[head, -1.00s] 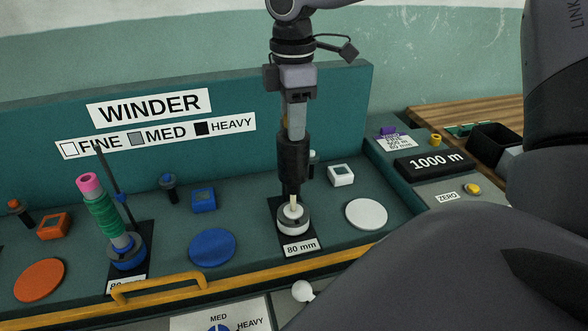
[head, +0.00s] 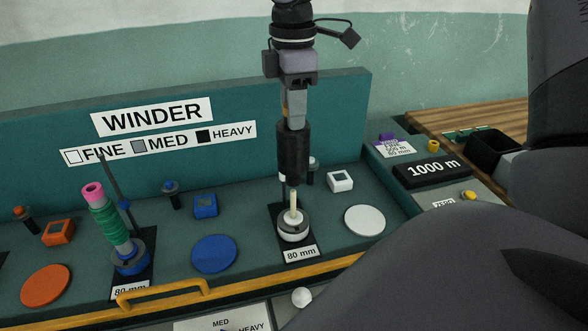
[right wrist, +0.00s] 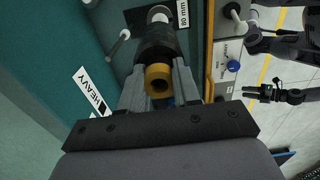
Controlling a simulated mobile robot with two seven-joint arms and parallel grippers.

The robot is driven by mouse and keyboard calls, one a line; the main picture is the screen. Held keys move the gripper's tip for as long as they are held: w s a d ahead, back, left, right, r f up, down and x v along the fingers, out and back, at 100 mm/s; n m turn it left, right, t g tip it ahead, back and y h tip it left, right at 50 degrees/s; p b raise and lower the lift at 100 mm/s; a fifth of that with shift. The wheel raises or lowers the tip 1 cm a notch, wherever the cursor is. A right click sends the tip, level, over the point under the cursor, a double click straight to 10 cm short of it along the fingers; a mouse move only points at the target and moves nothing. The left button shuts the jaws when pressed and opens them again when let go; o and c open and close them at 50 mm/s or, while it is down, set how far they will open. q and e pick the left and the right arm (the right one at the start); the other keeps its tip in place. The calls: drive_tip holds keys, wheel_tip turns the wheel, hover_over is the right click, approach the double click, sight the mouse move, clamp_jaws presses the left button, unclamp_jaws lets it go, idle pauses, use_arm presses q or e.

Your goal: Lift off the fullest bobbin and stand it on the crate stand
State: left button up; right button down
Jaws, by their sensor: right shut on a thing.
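My right gripper (head: 295,118) is shut on the black-wound bobbin (head: 292,152) and holds it upright. The bobbin's orange-yellow end (right wrist: 158,80) shows between the fingers in the right wrist view. The bobbin hangs just above the pale spindle (head: 293,206), whose rod shows below it. A bobbin with green thread and a pink end (head: 110,222) leans on the left spindle. A dark gripper (right wrist: 250,93), seemingly my left one, shows small at the right of the wrist view, its fingers apart and empty. I cannot pick out the crate stand.
The winder's back panel (head: 60,200) rises behind the spindles. A yellow rail (head: 240,283) runs along the front. My arm covers the lower right.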

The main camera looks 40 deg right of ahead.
drive_tip(key=shift+r, duration=0.1)
idle(0.4)
wheel_tip(320, 180, up, 4)
drive_tip(key=shift+f+p, duration=0.1)
drive_tip(key=shift+p, duration=1)
